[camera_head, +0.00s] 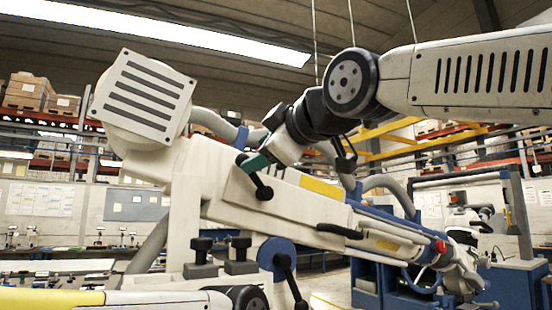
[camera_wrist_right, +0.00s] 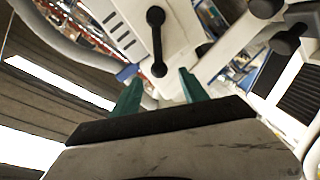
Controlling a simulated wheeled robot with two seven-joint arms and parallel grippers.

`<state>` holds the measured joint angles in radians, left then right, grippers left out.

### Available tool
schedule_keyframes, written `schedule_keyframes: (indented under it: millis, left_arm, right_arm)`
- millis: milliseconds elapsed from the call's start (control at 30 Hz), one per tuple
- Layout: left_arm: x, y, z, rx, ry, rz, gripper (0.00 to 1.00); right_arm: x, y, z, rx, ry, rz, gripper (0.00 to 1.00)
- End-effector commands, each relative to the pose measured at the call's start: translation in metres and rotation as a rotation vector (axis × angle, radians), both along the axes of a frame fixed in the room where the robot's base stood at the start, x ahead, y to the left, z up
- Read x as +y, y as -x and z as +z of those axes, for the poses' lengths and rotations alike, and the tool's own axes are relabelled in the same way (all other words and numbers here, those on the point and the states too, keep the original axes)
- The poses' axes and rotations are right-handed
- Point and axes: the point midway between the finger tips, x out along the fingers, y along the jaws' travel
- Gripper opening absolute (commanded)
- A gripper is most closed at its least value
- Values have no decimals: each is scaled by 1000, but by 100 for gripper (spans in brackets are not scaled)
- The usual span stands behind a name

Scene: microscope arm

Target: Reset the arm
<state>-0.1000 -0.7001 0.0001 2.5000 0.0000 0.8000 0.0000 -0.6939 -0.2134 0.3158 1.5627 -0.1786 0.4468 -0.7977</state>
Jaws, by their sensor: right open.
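The white microscope arm (camera_head: 230,205) slopes from a vented head (camera_head: 145,97) at upper left down to the lower right. A short black lever (camera_head: 263,187) with rounded ends sits on its side. In the right wrist view the lever (camera_wrist_right: 157,45) stands out against the white body, one knob near my fingertips. My right gripper (camera_head: 256,162) reaches in from the upper right, beside the lever. Its teal fingers (camera_wrist_right: 160,84) are spread apart with nothing between them, and I cannot tell whether they touch the lever. My left gripper is not in view; only my left arm shows at the bottom left.
Black knobs (camera_head: 238,256) and a blue round joint with a black handle (camera_head: 279,254) are below the arm. A grey hose (camera_head: 210,122) runs behind it. A blue-framed machine (camera_head: 519,240) stands at right. Shelves with boxes (camera_head: 28,90) are in the background.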

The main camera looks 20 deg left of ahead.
Motion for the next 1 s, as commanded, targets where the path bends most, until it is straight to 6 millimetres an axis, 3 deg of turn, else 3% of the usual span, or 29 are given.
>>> schedule_keyframes:
  millis: [567, 667, 767, 900, 1000]
  left_arm:
    - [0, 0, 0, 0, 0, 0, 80]
    - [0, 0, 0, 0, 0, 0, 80]
    - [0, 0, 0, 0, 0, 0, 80]
    - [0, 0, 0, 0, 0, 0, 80]
    - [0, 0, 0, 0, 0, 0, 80]
  right_arm:
    - [-6, -5, -6, 20, 2, -17, 52]
    - [-28, -22, -30, 91, 7, -77, 52]
    - [-67, -45, -74, 222, 7, -185, 52]
    - [-140, -70, -151, 454, -23, -379, 52]
    - [-194, -74, -207, 624, -68, -526, 52]
